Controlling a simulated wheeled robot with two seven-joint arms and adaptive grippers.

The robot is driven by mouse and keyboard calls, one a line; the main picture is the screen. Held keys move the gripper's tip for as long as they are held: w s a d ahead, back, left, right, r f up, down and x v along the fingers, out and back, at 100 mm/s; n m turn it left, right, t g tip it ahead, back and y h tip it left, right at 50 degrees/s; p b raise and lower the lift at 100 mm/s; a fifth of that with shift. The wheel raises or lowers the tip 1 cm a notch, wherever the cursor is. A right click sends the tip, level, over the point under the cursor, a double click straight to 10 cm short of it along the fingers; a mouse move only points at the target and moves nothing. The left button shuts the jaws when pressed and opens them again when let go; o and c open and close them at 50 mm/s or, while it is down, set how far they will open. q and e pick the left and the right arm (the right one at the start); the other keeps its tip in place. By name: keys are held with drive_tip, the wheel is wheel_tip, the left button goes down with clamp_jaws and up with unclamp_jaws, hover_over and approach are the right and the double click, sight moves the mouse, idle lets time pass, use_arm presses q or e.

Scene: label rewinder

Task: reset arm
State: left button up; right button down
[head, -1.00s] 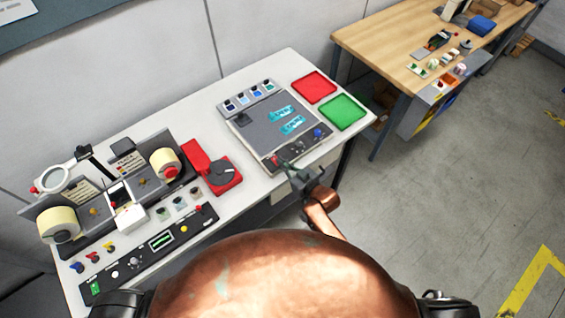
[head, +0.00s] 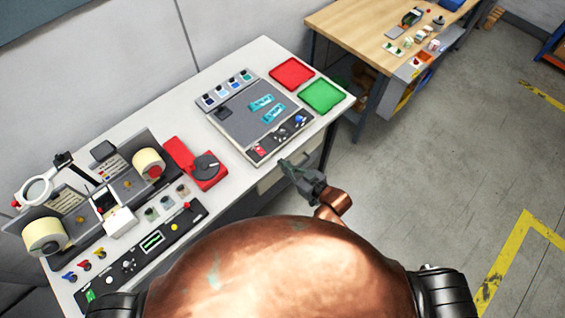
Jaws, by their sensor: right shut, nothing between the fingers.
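My right gripper (head: 287,167) is shut and empty. It is at the front edge of the white table, just in front of the grey panel device (head: 238,118), and appears apart from it. My copper-coloured right arm reaches it from below. My left gripper is not in view. The grey device carries two teal labels, a row of small coloured blocks at its back and a red and a blue control at its front.
The label rewinder (head: 112,190) with two cream rolls stands on the white table (head: 262,57) at left. A red dispenser (head: 200,166), a red tray (head: 291,74) and a green tray (head: 323,96) are also there. A wooden workbench (head: 350,22) stands behind right. The floor (head: 420,170) at right is clear.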

idle(0.3)
